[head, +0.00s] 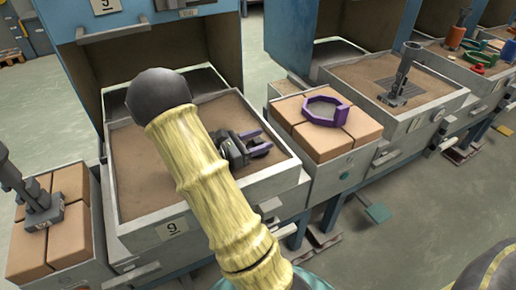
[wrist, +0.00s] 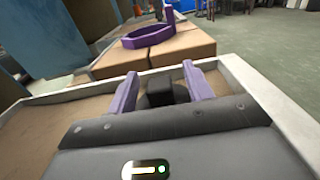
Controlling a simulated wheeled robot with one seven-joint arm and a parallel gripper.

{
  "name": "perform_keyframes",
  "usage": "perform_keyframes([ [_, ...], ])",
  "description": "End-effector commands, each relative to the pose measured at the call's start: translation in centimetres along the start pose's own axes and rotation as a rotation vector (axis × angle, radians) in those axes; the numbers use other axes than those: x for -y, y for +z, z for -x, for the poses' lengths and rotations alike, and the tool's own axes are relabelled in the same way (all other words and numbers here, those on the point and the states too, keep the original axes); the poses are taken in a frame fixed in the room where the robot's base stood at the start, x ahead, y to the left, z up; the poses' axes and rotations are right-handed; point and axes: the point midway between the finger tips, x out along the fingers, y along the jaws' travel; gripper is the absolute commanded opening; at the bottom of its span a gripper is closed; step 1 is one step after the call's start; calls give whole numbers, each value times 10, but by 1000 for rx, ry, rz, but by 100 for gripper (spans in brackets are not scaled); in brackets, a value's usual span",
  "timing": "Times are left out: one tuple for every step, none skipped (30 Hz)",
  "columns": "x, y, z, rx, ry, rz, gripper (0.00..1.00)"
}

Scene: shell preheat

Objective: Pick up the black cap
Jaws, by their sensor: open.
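My gripper (head: 255,142) is low over the sand of the tray marked 9 (head: 172,226), near its right side. Its two purple fingers are apart, and they also show in the wrist view (wrist: 160,88). A small black blocky thing, which looks like the black cap (wrist: 158,91), sits between the fingers in the wrist view. Its lower part is hidden by my gripper's dark body. I cannot tell whether the fingers touch it. In the head view my arm and gripper hide most of that spot.
A purple ring (head: 325,110) lies on tan blocks (head: 290,108) right of the tray; it also shows in the wrist view (wrist: 155,35). A grey upright tool (head: 401,75) stands in a farther tray. Another grey tool (head: 38,195) stands at the left. The tray's raised rim surrounds my gripper.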

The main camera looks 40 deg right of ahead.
Motion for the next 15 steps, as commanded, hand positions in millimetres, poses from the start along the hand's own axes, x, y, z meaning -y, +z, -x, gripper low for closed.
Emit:
perform_keyframes([
  [0, 0, 1, 0, 1, 0, 51],
  [0, 0, 1, 0, 1, 0, 51],
  [0, 0, 1, 0, 1, 0, 51],
  [0, 0, 1, 0, 1, 0, 51],
  [0, 0, 1, 0, 1, 0, 51],
  [0, 0, 1, 0, 1, 0, 51],
  [0, 0, 1, 0, 1, 0, 51],
  [0, 0, 1, 0, 1, 0, 51],
  [0, 0, 1, 0, 1, 0, 51],
  [0, 0, 1, 0, 1, 0, 51],
  [0, 0, 1, 0, 1, 0, 51],
  [0, 0, 1, 0, 1, 0, 51],
  [0, 0, 1, 0, 1, 0, 49],
  [0, 0, 1, 0, 1, 0, 43],
  [0, 0, 1, 0, 0, 0, 35],
])
